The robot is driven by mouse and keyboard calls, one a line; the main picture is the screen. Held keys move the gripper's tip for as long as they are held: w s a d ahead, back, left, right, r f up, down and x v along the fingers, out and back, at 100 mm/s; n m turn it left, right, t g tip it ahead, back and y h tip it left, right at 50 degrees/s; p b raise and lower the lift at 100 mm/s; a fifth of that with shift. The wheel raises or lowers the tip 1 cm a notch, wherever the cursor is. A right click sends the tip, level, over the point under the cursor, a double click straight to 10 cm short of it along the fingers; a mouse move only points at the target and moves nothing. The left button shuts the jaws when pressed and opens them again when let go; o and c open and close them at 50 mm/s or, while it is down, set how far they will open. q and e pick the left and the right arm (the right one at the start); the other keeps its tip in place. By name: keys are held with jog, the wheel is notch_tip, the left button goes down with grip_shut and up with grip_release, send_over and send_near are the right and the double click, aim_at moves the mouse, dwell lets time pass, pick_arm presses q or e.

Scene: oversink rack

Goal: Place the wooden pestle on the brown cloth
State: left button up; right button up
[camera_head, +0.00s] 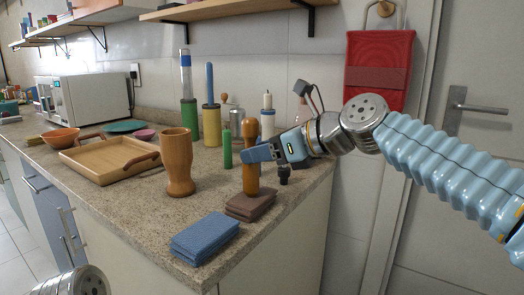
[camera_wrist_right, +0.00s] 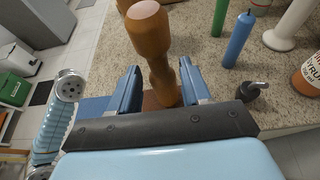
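The wooden pestle (camera_head: 250,180) stands upright at the back edge of the folded brown cloth (camera_head: 250,206); its foot appears to rest on the cloth. My right gripper (camera_head: 262,152) is around the pestle's middle, one blue finger crossing in front of it. In the right wrist view the pestle (camera_wrist_right: 150,35) rises between the two spread fingers (camera_wrist_right: 158,88), with small gaps beside it, so the gripper looks open. A little of the brown cloth (camera_wrist_right: 150,102) shows below. My left gripper is out of view; only part of that arm shows.
A folded blue cloth (camera_head: 204,238) lies at the counter's front corner. A wooden vase (camera_head: 178,165) stands left of the pestle. A green candle (camera_head: 227,150) and a dark stopper (camera_head: 284,175) are close by. A wooden tray (camera_head: 95,168) lies farther left.

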jog(key=v, duration=1.2)
jog(key=shift+r, duration=0.2)
